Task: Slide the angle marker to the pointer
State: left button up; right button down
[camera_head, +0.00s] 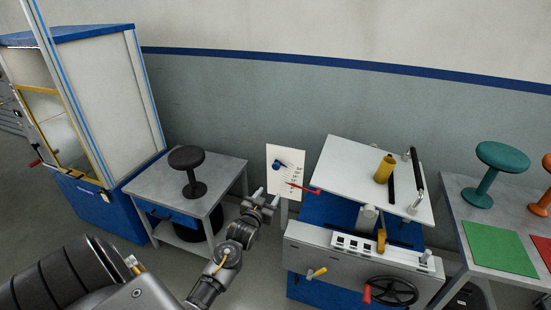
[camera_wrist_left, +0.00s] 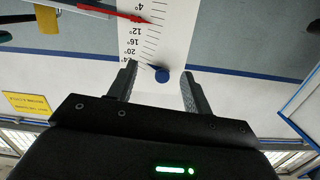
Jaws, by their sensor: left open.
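A white angle scale plate (camera_head: 288,158) stands upright beside the test machine, and its degree marks show in the left wrist view (camera_wrist_left: 172,40). The angle marker, a round blue knob (camera_wrist_left: 162,76) with a thin dark needle, sits near the 24° end; it looks blue in the head view too (camera_head: 279,165). The red pointer (camera_wrist_left: 112,13) has its tip between the 4° and 12° labels, away from the marker. My left gripper (camera_head: 266,197) is open before the plate. In the wrist view the knob appears between its fingertips (camera_wrist_left: 158,74), with gaps both sides; depth is unclear. My right gripper is not seen.
The test machine has a white tilted board (camera_head: 345,165), a yellow cylinder (camera_head: 384,169) and a black handwheel (camera_head: 392,291). A grey table (camera_head: 222,172) with a black stool (camera_head: 187,171) stands left. Another table with a teal stool (camera_head: 490,172) and a green mat (camera_head: 497,247) stands right.

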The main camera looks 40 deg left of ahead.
pick_arm(q)
send_near(275, 168)
jog(key=shift+t+y, duration=0.3)
jog(key=shift+t, duration=0.1)
jog(key=p+x, duration=0.1)
jog(key=x, duration=0.4)
jog(key=p+x, duration=0.1)
jog(key=x, duration=0.4)
jog(key=shift+w+d+f, duration=0.1)
jog(key=shift+w+f, duration=0.1)
jog(key=shift+w, duration=0.05)
jog(key=shift+c, duration=0.8)
grip_shut()
